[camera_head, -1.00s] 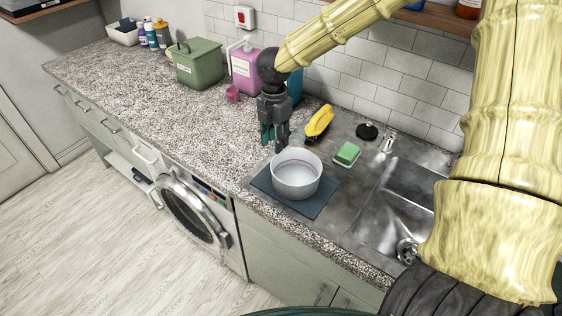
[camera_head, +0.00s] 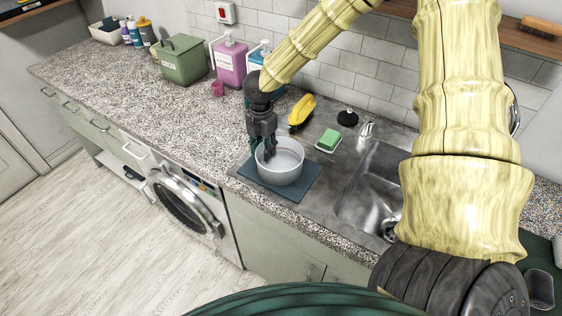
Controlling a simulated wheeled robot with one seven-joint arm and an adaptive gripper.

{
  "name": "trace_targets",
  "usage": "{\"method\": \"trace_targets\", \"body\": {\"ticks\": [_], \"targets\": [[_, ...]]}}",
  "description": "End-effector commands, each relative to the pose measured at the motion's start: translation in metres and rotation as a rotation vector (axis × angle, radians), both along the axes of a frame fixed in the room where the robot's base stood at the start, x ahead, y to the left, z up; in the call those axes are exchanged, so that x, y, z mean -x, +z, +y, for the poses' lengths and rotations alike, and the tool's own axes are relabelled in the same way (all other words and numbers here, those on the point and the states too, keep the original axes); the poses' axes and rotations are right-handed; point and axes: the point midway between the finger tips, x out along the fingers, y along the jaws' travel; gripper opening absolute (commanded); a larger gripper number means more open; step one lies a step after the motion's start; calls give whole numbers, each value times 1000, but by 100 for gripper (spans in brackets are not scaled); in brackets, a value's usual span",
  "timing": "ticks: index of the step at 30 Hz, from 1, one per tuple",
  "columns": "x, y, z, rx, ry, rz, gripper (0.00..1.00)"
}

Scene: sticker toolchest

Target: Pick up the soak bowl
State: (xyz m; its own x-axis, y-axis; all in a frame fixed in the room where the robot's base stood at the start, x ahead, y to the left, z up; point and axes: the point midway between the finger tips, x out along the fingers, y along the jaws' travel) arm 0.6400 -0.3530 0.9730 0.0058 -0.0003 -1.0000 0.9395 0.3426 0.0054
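The soak bowl (camera_head: 284,173), a round whitish bowl, sits upright on a dark blue-grey mat (camera_head: 300,194) at the counter's front, left of the sink. My gripper (camera_head: 262,156) points down at the bowl's left back rim. One dark finger reaches down inside the bowl, and the other appears to be outside the wall. The rim seems to lie between them, but I cannot tell whether the fingers press on it. The bowl appears to rest on the mat.
A steel sink (camera_head: 372,190) with a faucet (camera_head: 367,130) lies to the right. Behind are a green sponge (camera_head: 328,140), a yellow brush-like item (camera_head: 301,110), a pink jug (camera_head: 229,62) and a green bin (camera_head: 184,60). The speckled counter (camera_head: 150,100) at left is mostly clear.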

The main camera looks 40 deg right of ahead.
Motion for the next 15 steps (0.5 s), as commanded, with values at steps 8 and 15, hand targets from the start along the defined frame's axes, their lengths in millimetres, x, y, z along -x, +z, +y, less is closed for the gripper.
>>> {"method": "trace_targets", "body": {"ticks": [8, 15], "targets": [[1, -23, -1, 1, 0, 2, 34], [0, -28, -1, 0, -1, 0, 34]]}}
